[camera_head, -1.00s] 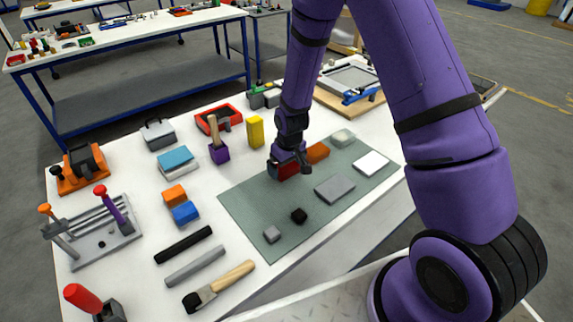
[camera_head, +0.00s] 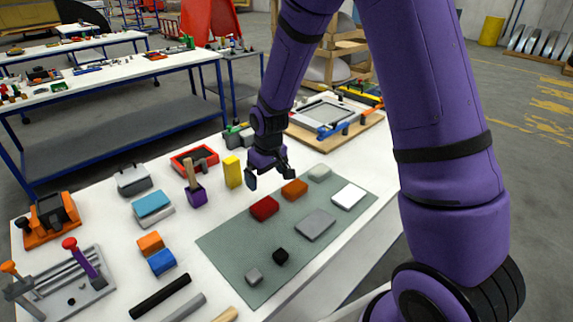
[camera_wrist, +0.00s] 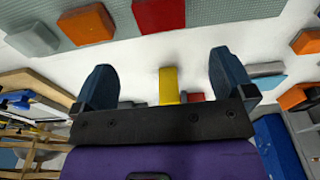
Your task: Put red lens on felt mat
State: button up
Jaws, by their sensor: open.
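The red lens (camera_head: 264,208) is a small red block lying on the grey-green felt mat (camera_head: 235,245), near the mat's back left edge. In the wrist view the red lens (camera_wrist: 158,14) shows at the top, on the mat and beyond the fingertips. My gripper (camera_head: 268,180) is open and empty. It is raised above the table just behind the red lens and apart from it. In the wrist view white table shows between its two fingers (camera_wrist: 160,80).
A yellow block (camera_head: 232,172) stands left of my gripper. A framed board (camera_head: 335,115) lies at the back right.

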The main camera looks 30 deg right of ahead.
jog(key=s+d+r+m+t, duration=0.15)
jog(key=s+r, duration=0.35)
jog(key=r, duration=0.5)
jog(key=s+d+r, duration=0.2)
jog(key=s+r, duration=0.2)
jog(key=r, duration=0.5)
jog(key=s+d+r+m+t, duration=0.1)
jog(key=s+r, duration=0.4)
jog(key=s, duration=0.4)
jog(key=s+d+r+m+t, duration=0.1)
jog(key=s+r, duration=0.4)
jog(key=s, duration=0.5)
jog(key=shift+s+d, duration=0.2)
jog(key=shift+d, duration=0.3)
